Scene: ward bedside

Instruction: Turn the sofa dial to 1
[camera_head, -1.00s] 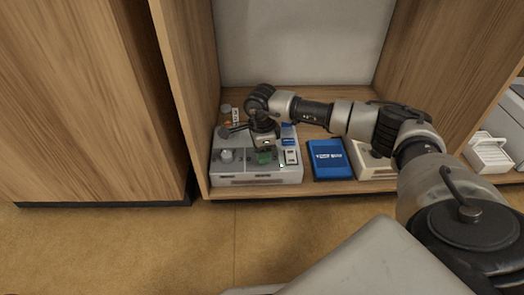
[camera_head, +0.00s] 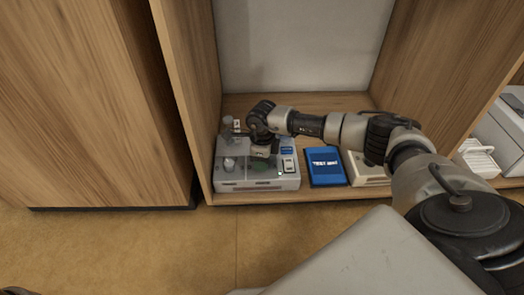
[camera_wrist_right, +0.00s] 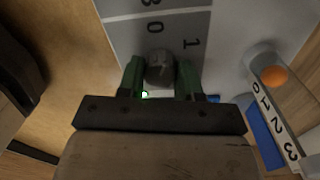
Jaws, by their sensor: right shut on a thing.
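A grey control box (camera_head: 257,186) sits on the cabinet's bottom shelf in the head view. My right gripper (camera_head: 264,161) is over its top, reaching in from the right. In the right wrist view, the green fingertips of my right gripper (camera_wrist_right: 160,78) are closed on both sides of a round grey dial (camera_wrist_right: 160,66). The printed numerals 0 and 1 show beyond this dial. The arm hides the dial in the head view, and I cannot read a sofa label. A second grey knob (camera_head: 229,164) stands to the left on the box.
A blue book-like item (camera_head: 325,167) lies to the right. The cabinet's left side wall (camera_head: 183,90) is close to the box.

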